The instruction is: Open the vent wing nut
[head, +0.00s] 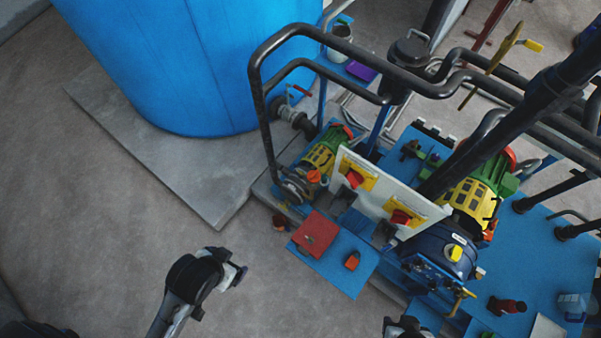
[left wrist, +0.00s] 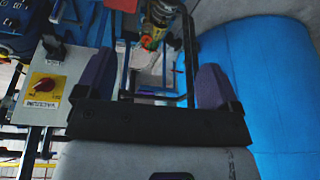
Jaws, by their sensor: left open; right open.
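I cannot make out a vent wing nut for certain in either view. In the head view, small fittings crowd around a dark blue round housing (head: 437,247), with a brass-coloured fitting (head: 460,296) at its lower right. My left gripper shows in the left wrist view (left wrist: 155,68) with its two purple-grey fingers wide apart and nothing between them. In the head view my left arm is over bare floor, left of the equipment. My right gripper (head: 404,326) is cut off by the bottom edge, just below the equipment; it is open.
A white panel (head: 382,197) carries two red rotary switches on yellow plates. Black pipe rails (head: 262,110) stand around the skid. A large blue tank (head: 200,65) stands behind on a concrete slab (head: 160,165). A red plate (head: 314,232) lies at the skid's front. Floor at left is clear.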

